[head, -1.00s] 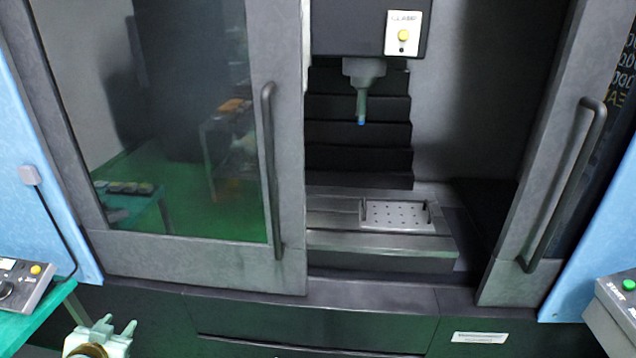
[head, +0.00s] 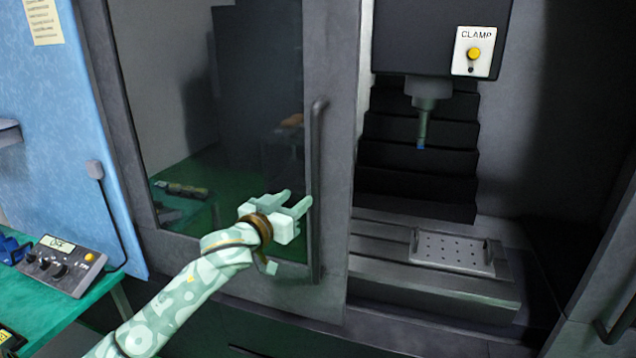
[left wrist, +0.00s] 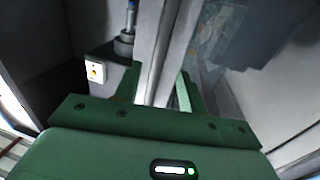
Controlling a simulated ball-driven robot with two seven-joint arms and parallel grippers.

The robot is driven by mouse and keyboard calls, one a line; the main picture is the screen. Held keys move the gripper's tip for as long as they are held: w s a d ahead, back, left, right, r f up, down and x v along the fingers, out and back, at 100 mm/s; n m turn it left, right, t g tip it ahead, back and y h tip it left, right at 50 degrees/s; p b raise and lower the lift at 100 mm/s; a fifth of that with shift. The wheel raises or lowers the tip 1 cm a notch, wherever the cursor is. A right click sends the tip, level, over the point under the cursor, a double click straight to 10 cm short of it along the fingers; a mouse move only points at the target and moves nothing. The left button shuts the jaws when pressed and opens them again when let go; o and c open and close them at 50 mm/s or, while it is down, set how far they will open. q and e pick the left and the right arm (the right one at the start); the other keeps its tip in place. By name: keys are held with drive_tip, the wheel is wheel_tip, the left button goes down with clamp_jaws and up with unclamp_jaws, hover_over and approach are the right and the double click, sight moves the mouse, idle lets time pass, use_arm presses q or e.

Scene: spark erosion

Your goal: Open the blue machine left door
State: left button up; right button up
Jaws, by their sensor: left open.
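The left door of the blue machine has a grey frame (head: 333,70) and a dark glass pane (head: 165,75). Its long dark upright handle (head: 317,150) is on the right part of the frame. To the right of the door's edge the machine interior shows. My left gripper (head: 297,199) is open, its two fingers pointing at the handle from the left, just short of it in the head view. My right gripper is not in view.
Inside the machine are a spindle (head: 423,110), a perforated plate (head: 455,252) and a panel marked CLAMP (head: 474,52). At the left, a control box (head: 60,266) stands on a green table (head: 75,318). Another handle (head: 612,325) shows at the lower right.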

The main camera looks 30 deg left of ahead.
sight(313, 185)
use_arm(q)
drive_tip(key=w, duration=1)
drive_tip(key=shift+a, duration=0.25)
clamp_jaws()
